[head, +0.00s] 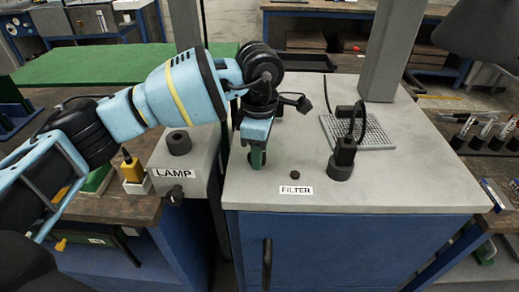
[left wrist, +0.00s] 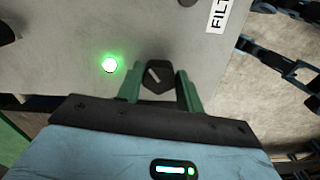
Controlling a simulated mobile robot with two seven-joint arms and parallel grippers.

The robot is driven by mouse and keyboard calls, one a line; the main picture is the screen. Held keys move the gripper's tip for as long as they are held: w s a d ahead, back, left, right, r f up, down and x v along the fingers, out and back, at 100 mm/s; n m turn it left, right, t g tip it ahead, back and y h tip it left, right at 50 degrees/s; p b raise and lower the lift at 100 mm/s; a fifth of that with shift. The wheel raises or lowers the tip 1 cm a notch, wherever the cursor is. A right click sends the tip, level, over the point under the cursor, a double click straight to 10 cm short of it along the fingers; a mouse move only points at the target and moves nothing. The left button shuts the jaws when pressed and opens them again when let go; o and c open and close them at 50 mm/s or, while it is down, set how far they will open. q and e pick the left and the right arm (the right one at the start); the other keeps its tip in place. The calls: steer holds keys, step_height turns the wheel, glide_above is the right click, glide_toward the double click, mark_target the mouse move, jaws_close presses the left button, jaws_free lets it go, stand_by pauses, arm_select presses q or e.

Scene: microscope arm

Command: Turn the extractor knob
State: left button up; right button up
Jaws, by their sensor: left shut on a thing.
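A dark knob with a white pointer line (left wrist: 157,76) sits between the green fingers of my left gripper (left wrist: 159,88) in the left wrist view. The fingers are shut on its sides. The pointer line is slanted. In the head view my left gripper (head: 257,157) reaches down to the grey top of the blue cabinet (head: 240,190), at its left part, and the knob is hidden behind the fingers. A lit green lamp (left wrist: 110,65) glows left of the knob in the left wrist view. My right gripper does not show.
A FILTER label (head: 296,190) and a small dark round piece (head: 295,174) are right of the gripper. A black device stands in a round holder (head: 341,168), before a grid plate (head: 372,135) and a grey column (head: 388,60). A LAMP box (head: 190,158) stands left.

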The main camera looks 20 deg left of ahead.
arm_select(q)
steer(key=m, duration=0.5)
steer(key=shift+s+b, duration=0.15)
steer(key=shift+b, duration=0.2)
steer(key=shift+m, duration=1)
steer(key=o, duration=1)
step_height(320, 180, up, 8)
steer(key=shift+f+b, duration=0.1)
steer(key=shift+b, duration=0.2)
